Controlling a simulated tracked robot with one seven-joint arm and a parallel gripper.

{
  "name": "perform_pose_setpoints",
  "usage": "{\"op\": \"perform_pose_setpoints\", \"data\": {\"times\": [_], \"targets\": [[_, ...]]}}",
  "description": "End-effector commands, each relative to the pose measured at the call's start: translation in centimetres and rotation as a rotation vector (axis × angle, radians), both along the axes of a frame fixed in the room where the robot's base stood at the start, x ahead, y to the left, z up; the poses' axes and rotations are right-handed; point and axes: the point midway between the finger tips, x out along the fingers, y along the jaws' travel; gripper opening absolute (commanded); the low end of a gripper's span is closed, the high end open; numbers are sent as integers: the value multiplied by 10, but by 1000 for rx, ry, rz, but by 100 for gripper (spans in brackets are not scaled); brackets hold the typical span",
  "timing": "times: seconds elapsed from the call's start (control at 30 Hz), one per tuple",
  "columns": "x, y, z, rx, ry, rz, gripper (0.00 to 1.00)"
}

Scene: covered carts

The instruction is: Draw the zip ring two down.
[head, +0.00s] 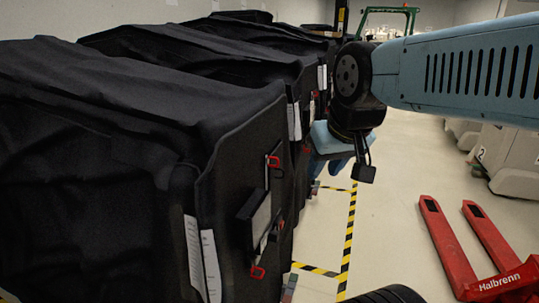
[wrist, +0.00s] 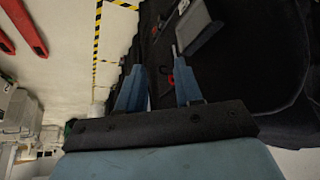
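Black fabric covers hang over a row of carts. The nearest cover (head: 235,185) has a red ring (head: 272,161) near its upper front edge and another red ring (head: 257,272) low down. A further red ring (head: 307,150) shows on a cover behind, close to my gripper (head: 325,172). In the wrist view my gripper (wrist: 158,62) has its two blue fingers apart. A small red ring (wrist: 170,79) shows between them, nearer the right finger, against black cloth. I cannot tell whether it touches a finger.
A dark-framed pouch (head: 261,221) stands out from the nearest cover; a similar one (wrist: 197,28) is near my fingers in the wrist view. A red pallet jack (head: 450,245) stands at right. Yellow-black tape (head: 348,235) marks the floor. The pale aisle between is open.

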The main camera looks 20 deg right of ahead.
Motion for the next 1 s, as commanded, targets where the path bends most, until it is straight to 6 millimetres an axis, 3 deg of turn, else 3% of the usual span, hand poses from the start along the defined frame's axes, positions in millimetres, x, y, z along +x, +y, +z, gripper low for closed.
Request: {"op": "perform_pose_setpoints", "data": {"times": [0.53, 1.0], "targets": [[4, 1, -4, 27, 36, -30, 35], [50, 6, -56, 410, 456, -403, 35]]}}
